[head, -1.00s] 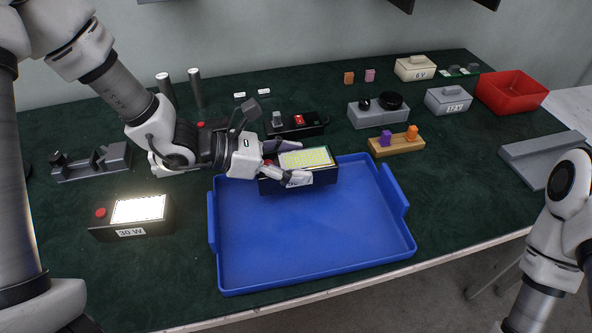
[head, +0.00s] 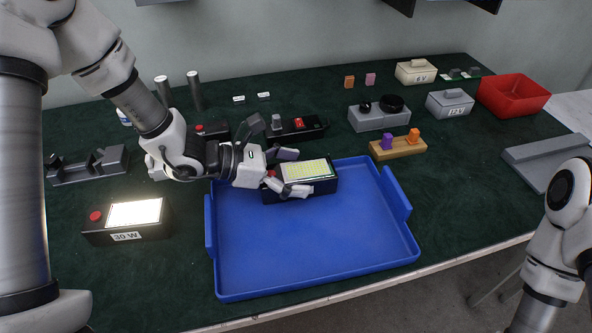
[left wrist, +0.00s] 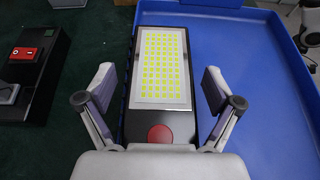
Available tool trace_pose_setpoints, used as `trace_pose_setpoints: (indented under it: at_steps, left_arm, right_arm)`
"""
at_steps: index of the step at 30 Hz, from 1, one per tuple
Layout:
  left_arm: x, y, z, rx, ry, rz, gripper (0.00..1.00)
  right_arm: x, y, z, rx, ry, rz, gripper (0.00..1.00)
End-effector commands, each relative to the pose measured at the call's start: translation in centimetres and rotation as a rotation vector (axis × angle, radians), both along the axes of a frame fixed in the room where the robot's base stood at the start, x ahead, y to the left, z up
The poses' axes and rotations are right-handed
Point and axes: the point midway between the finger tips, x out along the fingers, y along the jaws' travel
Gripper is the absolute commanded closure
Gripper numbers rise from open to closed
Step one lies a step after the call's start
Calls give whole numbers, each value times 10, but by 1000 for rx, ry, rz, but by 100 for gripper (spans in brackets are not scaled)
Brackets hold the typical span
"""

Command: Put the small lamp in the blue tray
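A black lamp (head: 320,186) with a yellow-lit panel and a red button sits inside the blue tray (head: 320,258), by its back wall. The lamp also shows in the left wrist view (left wrist: 160,70). My left gripper (head: 290,172) is open around it, one finger on each side, with gaps between fingers and lamp in the left wrist view. A finger hides the lamp's front label. Another black lamp (head: 128,232), labelled 30 W, with a white-lit panel and a red button, stands on the table left of the tray. My right gripper is out of view.
Black switch boxes (head: 296,128) stand behind the tray. A wooden block with pegs (head: 398,148), grey boxes and a red bin (head: 513,95) stand at the back right. A grey fixture (head: 88,166) is at the left. The tray's front and right are empty.

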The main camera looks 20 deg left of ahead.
Motion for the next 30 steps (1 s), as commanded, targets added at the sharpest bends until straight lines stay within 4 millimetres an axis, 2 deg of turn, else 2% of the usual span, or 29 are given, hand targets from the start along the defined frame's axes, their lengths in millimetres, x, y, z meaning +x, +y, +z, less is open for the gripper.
trace_pose_setpoints:
  at_steps: [8, 14, 19, 24, 26, 30]
  left_arm:
    - [-1, 2, 6, -2, -1, 1, 9]
    - [-15, 26, 19, -9, -3, 5, 9]
    - [-30, 51, 33, -9, -5, 4, 9]
    - [-43, 72, 45, -8, -4, 4, 9]
    - [-48, 78, 53, -9, 1, 0, 9]
    - [-55, 89, 54, -6, 2, -2, 9]
  right_arm:
    - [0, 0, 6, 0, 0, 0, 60]
    - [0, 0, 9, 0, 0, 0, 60]
    - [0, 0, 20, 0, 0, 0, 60]
    - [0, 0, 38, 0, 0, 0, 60]
    - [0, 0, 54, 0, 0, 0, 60]
    - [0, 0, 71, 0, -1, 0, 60]
